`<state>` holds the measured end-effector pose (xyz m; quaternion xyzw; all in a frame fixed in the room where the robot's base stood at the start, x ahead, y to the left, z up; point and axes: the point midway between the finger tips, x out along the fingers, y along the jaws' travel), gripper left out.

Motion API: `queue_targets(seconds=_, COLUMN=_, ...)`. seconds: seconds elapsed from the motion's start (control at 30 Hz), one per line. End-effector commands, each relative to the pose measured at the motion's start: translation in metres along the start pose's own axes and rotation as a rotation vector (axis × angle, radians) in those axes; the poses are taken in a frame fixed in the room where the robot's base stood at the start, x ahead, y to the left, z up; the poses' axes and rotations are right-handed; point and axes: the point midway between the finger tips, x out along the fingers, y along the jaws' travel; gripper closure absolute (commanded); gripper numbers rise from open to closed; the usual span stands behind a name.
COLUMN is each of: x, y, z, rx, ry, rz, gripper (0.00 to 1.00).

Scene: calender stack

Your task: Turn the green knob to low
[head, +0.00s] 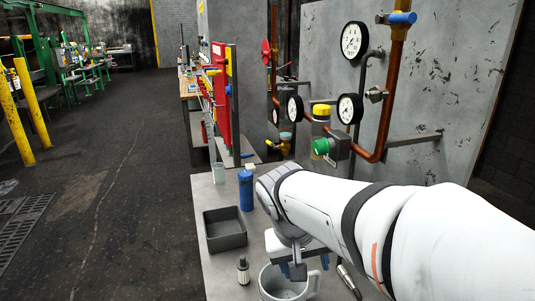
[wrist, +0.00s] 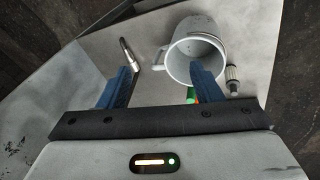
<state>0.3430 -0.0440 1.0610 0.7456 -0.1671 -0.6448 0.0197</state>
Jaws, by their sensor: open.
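My gripper (head: 303,268) has blue fingers and points down over the table, well below and nearer than the knob. In the wrist view my gripper (wrist: 160,72) is open, its fingers wide apart. The right finger overlaps a grey mug (wrist: 194,47); I cannot tell whether they touch. The knob's valve is not recognisable in the wrist view.
A metal cylinder (head: 348,282) and a small black-topped bottle (head: 243,270) flank the mug. A grey bin (head: 226,243) and a blue canister (head: 246,190) stand farther back. Gauges (head: 349,108), a yellow-capped part (head: 321,110) and copper pipe (head: 386,105) crowd around the knob.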

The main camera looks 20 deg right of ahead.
Motion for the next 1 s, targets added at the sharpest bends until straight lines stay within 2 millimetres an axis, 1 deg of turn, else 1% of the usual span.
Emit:
queue_targets(seconds=0.03, x=0.008, y=0.006, z=-0.021, rx=0.062, ry=0.0, rz=0.098, gripper=0.41)
queue_targets(seconds=0.07, x=0.007, y=0.012, z=-0.033, rx=0.108, ry=0.01, rz=0.162, gripper=0.41)
queue_targets(seconds=0.1, x=0.006, y=0.02, z=-0.051, rx=0.177, ry=0.031, rz=0.248, gripper=0.41)
queue_targets(seconds=0.17, x=0.0, y=0.03, z=-0.078, rx=0.285, ry=0.086, rz=0.374, gripper=0.41)
queue_targets(seconds=0.2, x=-0.005, y=0.035, z=-0.096, rx=0.36, ry=0.137, rz=0.454, gripper=0.41)
queue_targets(seconds=0.23, x=-0.009, y=0.039, z=-0.111, rx=0.42, ry=0.183, rz=0.512, gripper=0.41)
queue_targets(seconds=0.27, x=-0.015, y=0.041, z=-0.124, rx=0.479, ry=0.234, rz=0.567, gripper=0.41)
queue_targets(seconds=0.3, x=-0.022, y=0.043, z=-0.143, rx=0.558, ry=0.312, rz=0.634, gripper=0.41)
queue_targets(seconds=0.4, x=-0.043, y=0.043, z=-0.182, rx=0.747, ry=0.527, rz=0.762, gripper=0.41)
queue_targets(seconds=0.5, x=-0.063, y=0.036, z=-0.211, rx=0.902, ry=0.739, rz=0.833, gripper=0.41)
queue_targets(seconds=0.6, x=-0.079, y=0.028, z=-0.229, rx=1.014, ry=0.908, rz=0.862, gripper=0.41)
queue_targets(seconds=0.7, x=-0.09, y=0.023, z=-0.238, rx=1.08, ry=1.016, rz=0.868, gripper=0.41)
queue_targets(seconds=0.77, x=-0.093, y=0.023, z=-0.241, rx=1.102, ry=1.05, rz=0.868, gripper=0.41)
queue_targets(seconds=0.87, x=-0.094, y=0.031, z=-0.244, rx=1.115, ry=1.069, rz=0.869, gripper=0.41)
queue_targets(seconds=1.0, x=-0.088, y=0.053, z=-0.248, rx=1.115, ry=1.066, rz=0.871, gripper=0.41)
